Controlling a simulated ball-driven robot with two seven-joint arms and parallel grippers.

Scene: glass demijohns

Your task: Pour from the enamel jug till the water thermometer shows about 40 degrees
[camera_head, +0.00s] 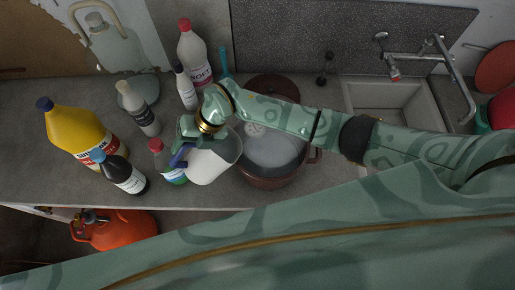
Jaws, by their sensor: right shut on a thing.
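A white enamel jug (212,162) with a blue handle (181,156) is just left of the brown pot. Its open end faces right, towards the pot, so it looks tilted; I see no clear stream. My right gripper (186,143) is shut on the jug at its handle side, and the arm crosses over the pot. The brown pot (265,182) holds pale grey liquid (272,152). A small round whitish dial (254,130), probably the water thermometer, shows inside the pot; its reading is too small to make out. My left gripper is out of view.
Several bottles crowd the counter to the left: a yellow jug (78,130), a dark bottle (125,177), a green-labelled bottle (168,165) close to the enamel jug, and a white SOFT bottle (193,55). A sink (392,100) with a tap is at right. An orange container (115,230) stands below.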

